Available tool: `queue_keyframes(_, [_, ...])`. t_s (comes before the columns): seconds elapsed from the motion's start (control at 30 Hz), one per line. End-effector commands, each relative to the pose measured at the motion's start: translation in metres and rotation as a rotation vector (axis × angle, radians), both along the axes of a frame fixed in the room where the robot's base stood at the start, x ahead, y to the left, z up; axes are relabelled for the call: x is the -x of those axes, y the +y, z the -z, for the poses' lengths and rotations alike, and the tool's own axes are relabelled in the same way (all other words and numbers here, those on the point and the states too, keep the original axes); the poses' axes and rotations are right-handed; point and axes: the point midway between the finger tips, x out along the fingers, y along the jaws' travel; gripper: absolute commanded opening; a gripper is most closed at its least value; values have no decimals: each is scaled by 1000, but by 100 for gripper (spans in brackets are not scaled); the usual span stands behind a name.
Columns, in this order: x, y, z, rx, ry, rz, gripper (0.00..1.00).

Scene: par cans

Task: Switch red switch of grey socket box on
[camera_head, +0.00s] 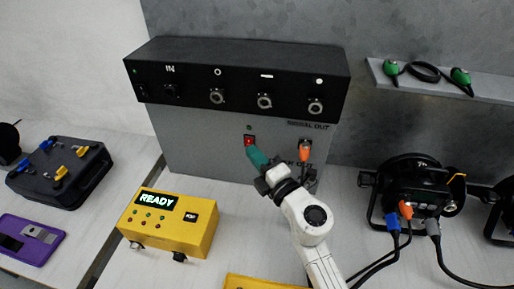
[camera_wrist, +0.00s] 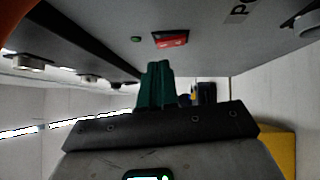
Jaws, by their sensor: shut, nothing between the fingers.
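The grey socket box (camera_head: 200,150) stands at the back with a black top panel of round sockets. Its red switch (camera_head: 249,141) is on the grey front, below a small indicator. In the wrist view the red switch (camera_wrist: 171,39) is just beyond the fingertips, with a small green spot (camera_wrist: 136,39) beside it. My gripper (camera_head: 254,151) has green fingers that are shut and empty. The fingertips are just below the switch in the head view. In the wrist view the shut fingers (camera_wrist: 156,68) point toward the switch with a gap showing in the picture; I cannot tell if they touch the box.
An orange plug (camera_head: 305,152) sits in the box right of my gripper. A yellow box reading READY (camera_head: 168,222) stands in front on the left. A black lamp (camera_head: 417,190) with cables stands at right. A shelf (camera_head: 430,82) holds a green-ended cable.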

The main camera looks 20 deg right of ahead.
Motion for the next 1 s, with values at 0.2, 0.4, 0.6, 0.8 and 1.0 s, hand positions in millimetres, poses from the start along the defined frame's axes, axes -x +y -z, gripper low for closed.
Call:
queue_keyframes(0.2, [-15,-11,-3,0,-1,-1,0])
queue_keyframes(0.4, [-18,-13,-3,0,0,-1,0])
queue_keyframes(0.6, [-18,-13,-3,0,0,-1,0])
queue_keyframes(0.8, [-24,-18,-7,-1,1,-2,0])
queue_keyframes(1.0, [-24,-17,-8,0,-1,-2,0])
